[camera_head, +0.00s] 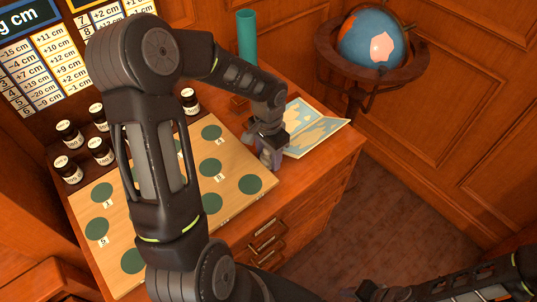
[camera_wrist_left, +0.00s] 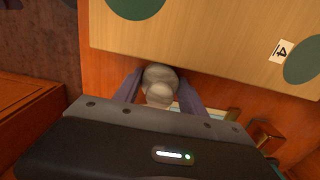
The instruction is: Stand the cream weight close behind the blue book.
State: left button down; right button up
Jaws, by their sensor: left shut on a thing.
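My left gripper (camera_head: 268,160) points down at the table's right part, between the board and the open book. It is shut on a pale, rounded thing, the cream weight (camera_wrist_left: 160,84), seen between the fingers in the left wrist view; the fingers mostly hide it in the head view. An open book (camera_head: 318,127) with blue and cream map pages lies just right of the gripper; no other blue book shows clearly. My right gripper (camera_head: 372,291) is at the bottom edge, dark and partly cut off, away from the table.
A wooden board (camera_head: 240,184) with green discs and number labels fills the table's left and middle. Several dark jars (camera_head: 67,134) stand along its far side. A teal cylinder (camera_head: 246,38) and a small brown block (camera_head: 239,103) stand behind. A globe (camera_head: 371,40) stands beyond the table.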

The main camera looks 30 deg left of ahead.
pick_arm(q)
jog(key=shift+f, duration=0.1)
jog(key=c, duration=1.1)
grip_release()
jog(key=shift+f, duration=0.1)
jog(key=o, duration=0.4)
jog(key=shift+o, duration=0.2)
notch_tip(320, 180, up, 12)
jog(key=shift+r+b, duration=0.2)
jog(key=shift+b, duration=0.1)
